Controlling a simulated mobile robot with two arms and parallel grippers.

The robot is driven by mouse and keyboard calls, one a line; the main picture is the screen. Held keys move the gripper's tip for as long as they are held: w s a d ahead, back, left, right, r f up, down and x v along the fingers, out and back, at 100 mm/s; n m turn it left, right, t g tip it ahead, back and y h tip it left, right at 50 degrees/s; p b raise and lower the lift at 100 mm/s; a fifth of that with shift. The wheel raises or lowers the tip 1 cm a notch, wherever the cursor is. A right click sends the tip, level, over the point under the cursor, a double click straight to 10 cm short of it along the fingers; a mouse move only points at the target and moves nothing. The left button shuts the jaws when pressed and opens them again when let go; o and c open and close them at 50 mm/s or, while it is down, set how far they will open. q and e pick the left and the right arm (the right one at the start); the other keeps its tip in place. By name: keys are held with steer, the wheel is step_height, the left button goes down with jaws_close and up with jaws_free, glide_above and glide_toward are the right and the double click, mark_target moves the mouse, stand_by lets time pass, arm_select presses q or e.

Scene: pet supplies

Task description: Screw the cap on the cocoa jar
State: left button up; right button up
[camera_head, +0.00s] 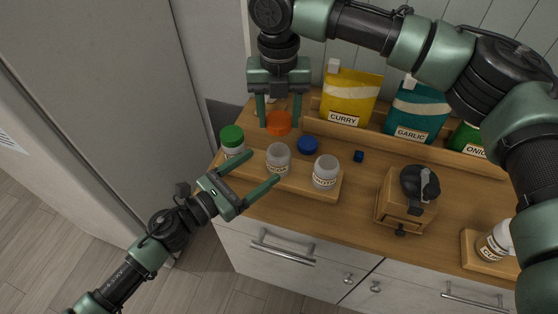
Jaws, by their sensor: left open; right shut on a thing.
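My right gripper (279,115) points down from above and is shut on an orange cap (279,124). It holds the cap just behind the middle jar in the picture; the height above the counter is hard to tell. The middle jar (278,158) is clear, uncapped and upright on a wooden tray (301,189). Its label is too small to read surely, so I cannot confirm it is the cocoa jar. My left gripper (263,167) is open, its two fingers on either side of this jar, with no visible grip.
A green-capped jar (232,139) and another uncapped jar (325,171) flank the middle jar. A blue cap (307,145) and a small dark blue object (358,156) lie behind. A wooden grinder (407,197) stands right. Curry (349,97) and garlic (416,110) pouches line the back.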

mark_target(268, 161)
arm_select(q)
steer(key=x, duration=0.7)
arm_select(e)
steer(key=shift+a, duration=0.1)
arm_select(q)
steer(key=shift+c, duration=0.4)
jaws_close()
arm_select(e)
steer(key=shift+f, duration=2.5)
